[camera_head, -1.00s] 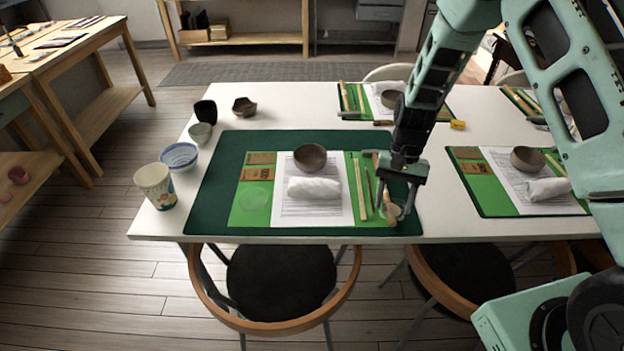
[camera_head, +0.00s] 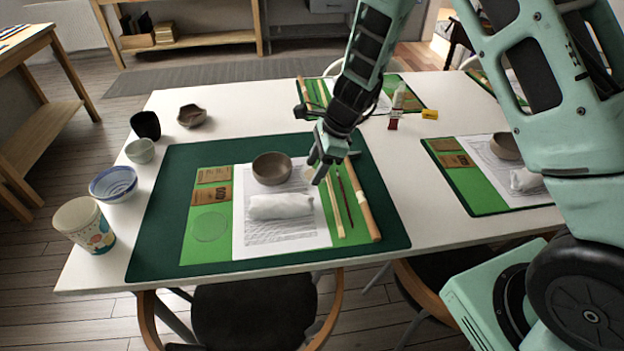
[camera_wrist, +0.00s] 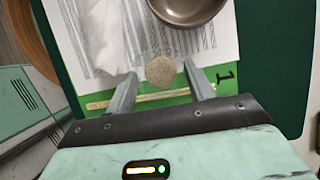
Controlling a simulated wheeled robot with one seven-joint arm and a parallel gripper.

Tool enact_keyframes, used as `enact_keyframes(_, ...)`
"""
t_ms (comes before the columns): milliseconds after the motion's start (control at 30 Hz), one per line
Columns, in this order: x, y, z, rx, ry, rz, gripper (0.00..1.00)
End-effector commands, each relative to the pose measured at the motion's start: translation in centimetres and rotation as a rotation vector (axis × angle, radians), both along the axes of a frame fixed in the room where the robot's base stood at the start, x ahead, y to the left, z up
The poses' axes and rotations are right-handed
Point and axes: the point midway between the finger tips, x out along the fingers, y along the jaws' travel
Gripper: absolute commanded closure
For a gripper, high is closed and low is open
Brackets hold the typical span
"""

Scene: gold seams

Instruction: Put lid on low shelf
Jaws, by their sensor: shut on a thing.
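My gripper (camera_head: 319,172) is over the place setting, beside the brown bowl (camera_head: 271,168). In the wrist view (camera_wrist: 162,76) its fingers stand on both sides of a small round beige piece (camera_wrist: 160,71), which it holds; only its round face shows, and I cannot tell for sure that it is the lid. In the head view the beige piece (camera_head: 309,173) is partly hidden by the fingers. A clear round disc (camera_head: 211,227) lies on the green mat at left. A low wooden shelf (camera_head: 48,143) is under the left bench; another low shelf (camera_head: 190,42) stands at the back wall.
The white table (camera_head: 240,112) carries a patterned cup (camera_head: 84,225), a blue-white bowl (camera_head: 113,184), and other small bowls along its left edge. A white cloth roll (camera_head: 280,206) and wooden sticks (camera_head: 357,200) lie by the gripper. Chairs stand at the front edge.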

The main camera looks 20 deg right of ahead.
Motion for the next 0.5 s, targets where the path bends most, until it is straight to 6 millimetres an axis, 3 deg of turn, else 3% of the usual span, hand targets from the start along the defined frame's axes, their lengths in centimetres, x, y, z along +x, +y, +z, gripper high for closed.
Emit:
enact_keyframes(300,0.0,-0.1,-3.7,-0.001,0.001,0.0,0.67)
enact_keyframes(500,0.0,0.0,-3.8,0.0,0.0,0.001,0.67)
